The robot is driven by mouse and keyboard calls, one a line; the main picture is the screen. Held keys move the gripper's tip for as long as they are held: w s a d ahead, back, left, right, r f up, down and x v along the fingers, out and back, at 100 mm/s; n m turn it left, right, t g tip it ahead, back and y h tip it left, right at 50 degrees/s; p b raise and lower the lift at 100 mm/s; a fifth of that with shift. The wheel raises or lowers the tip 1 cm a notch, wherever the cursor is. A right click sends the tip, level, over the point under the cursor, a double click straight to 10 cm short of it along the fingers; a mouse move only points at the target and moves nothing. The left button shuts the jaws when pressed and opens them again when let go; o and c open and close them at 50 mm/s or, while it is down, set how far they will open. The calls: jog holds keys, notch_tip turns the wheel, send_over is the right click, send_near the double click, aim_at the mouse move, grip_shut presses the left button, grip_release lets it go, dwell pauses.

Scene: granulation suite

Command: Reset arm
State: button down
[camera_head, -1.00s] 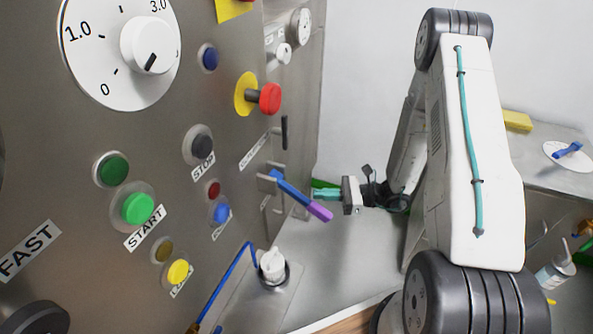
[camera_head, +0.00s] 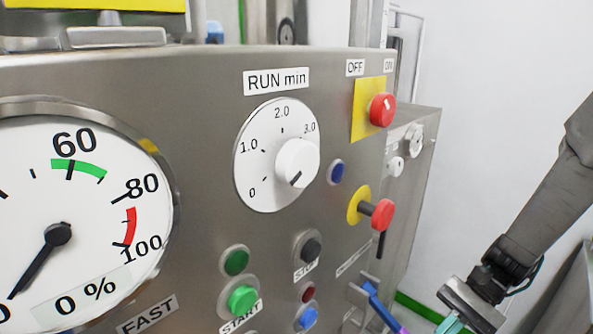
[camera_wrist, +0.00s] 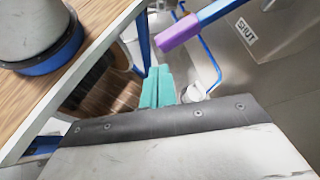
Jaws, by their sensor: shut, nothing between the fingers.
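My gripper (camera_wrist: 157,88) shows in the wrist view with its teal fingers together and nothing between them. In the head view my gripper (camera_head: 452,322) is at the lower right, partly cut off by the bottom edge, to the right of the control panel. A blue lever with a purple tip (camera_wrist: 180,32) lies above and to the right of the fingers in the wrist view, apart from them. The same lever (camera_head: 378,306) shows at the bottom of the head view, partly cut off.
In the wrist view a wooden surface (camera_wrist: 35,95) is at left and a white knob (camera_wrist: 194,93) is near the fingers.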

jog(key=s+r+n+t+h, duration=0.3)
jog(key=s+r+n+h, duration=0.1)
jog(key=r, duration=0.5)
jog(key=s+r+n+t+h, duration=0.4)
jog(key=s+r+n+h, duration=0.1)
jog(key=r, duration=0.4)
jog(key=shift+s+r+n+h, duration=0.2)
jog(key=shift+s+n+h, duration=0.1)
jog(key=shift+s+h, duration=0.35)
